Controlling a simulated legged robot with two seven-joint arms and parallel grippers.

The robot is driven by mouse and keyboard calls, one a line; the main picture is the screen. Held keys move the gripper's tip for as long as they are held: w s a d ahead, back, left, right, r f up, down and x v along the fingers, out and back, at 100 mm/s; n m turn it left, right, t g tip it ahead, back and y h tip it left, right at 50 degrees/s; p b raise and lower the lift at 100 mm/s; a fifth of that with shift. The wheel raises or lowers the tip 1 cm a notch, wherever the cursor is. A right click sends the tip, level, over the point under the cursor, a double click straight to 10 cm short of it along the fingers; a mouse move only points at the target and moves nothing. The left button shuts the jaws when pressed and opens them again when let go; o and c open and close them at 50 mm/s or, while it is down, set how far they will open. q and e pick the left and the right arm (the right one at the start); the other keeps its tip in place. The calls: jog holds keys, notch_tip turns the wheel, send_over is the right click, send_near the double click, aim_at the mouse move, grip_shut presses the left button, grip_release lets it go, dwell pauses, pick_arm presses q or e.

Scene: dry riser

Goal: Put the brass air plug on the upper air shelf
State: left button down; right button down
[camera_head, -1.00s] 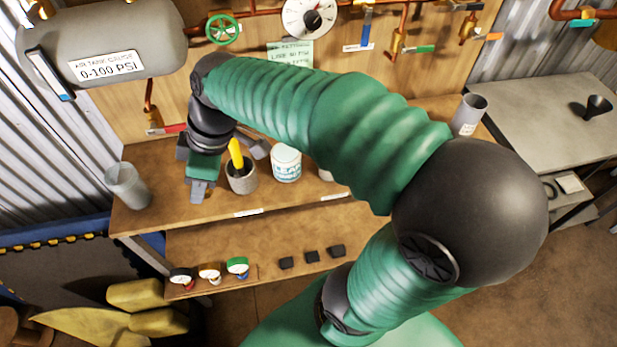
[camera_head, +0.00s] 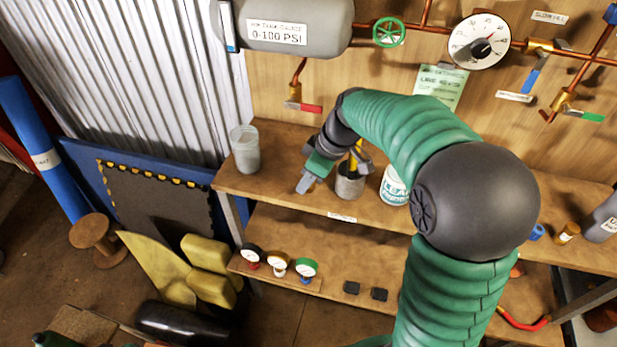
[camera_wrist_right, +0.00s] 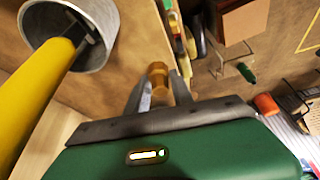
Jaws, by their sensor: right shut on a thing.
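The brass air plug (camera_wrist_right: 158,78) is a small golden piece between the two fingers of my right gripper (camera_wrist_right: 157,92) in the right wrist view. These fingers are shut on it. In the head view, my right gripper (camera_head: 306,184) is over the left part of the upper shelf (camera_head: 285,188), beside a grey pot. The plug cannot be made out there. The upper shelf is a brown wooden board with a white label on its front edge. My left gripper is not in view.
A grey pot (camera_head: 349,185) with a yellow handle and a white tub (camera_head: 393,188) stand close to the gripper. A grey cup (camera_head: 244,149) is at the shelf's left end. Several gauges and black blocks sit on the lower shelf (camera_head: 330,258). A tank (camera_head: 295,30) hangs above.

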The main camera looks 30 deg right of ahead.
jog(key=shift+w+d+f, duration=0.1)
jog(key=shift+w+d, duration=0.35)
jog(key=shift+w, duration=0.2)
jog(key=shift+w+d+f, duration=0.1)
jog(key=shift+w+d, duration=0.35)
jog(key=shift+w, duration=0.15)
jog(key=f, duration=0.3)
jog(key=shift+w+d+f+b, duration=0.1)
jog(key=shift+w+f+b, duration=0.2)
jog(key=shift+b, duration=0.05)
